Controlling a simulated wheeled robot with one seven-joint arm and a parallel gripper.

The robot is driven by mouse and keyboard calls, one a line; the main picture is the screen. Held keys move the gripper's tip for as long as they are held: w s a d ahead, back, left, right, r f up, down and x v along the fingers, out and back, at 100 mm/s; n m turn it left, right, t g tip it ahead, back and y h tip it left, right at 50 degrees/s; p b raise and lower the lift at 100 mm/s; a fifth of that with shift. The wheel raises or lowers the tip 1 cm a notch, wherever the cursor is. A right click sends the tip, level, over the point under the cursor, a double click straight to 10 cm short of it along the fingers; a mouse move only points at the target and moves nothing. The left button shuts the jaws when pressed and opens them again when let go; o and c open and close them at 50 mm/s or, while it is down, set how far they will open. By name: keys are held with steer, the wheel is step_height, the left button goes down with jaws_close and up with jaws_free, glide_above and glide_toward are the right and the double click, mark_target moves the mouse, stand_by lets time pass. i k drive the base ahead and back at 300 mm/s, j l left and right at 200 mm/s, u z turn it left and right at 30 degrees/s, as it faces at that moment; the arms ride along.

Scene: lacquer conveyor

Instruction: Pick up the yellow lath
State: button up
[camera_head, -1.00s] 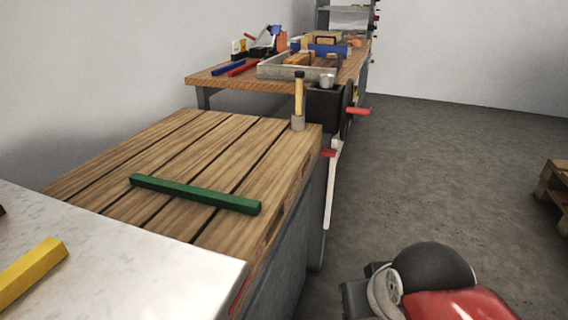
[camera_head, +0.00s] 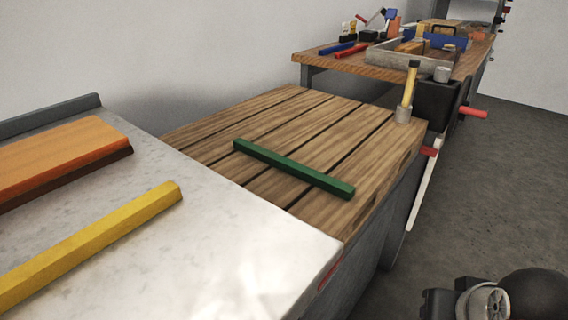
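The yellow lath (camera_head: 92,245) is a long straight bar lying flat on the pale speckled surface (camera_head: 235,265) at the lower left. Its near end runs out of the left edge of the picture. Its far end points up and right. It lies apart from the orange-brown board behind it. My gripper is not in view.
An orange-brown board (camera_head: 55,160) lies behind the lath. A green lath (camera_head: 293,168) lies on the slatted wooden top (camera_head: 205,140) beyond. A workbench (camera_head: 335,64) with tools stands farther back. Open floor (camera_head: 490,190) is at right.

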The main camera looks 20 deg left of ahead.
mark_target(18, 284)
steer(key=u, duration=0.45)
steer(key=k+u, duration=0.15)
steer(key=u, duration=0.75)
steer(key=k+u, duration=0.1)
steer(key=u, duration=0.35)
steer(key=j+u, duration=0.15)
steer(key=u, duration=0.3)
steer(key=l+u, duration=0.1)
steer(key=l, duration=0.3)
steer(key=k, duration=0.05)
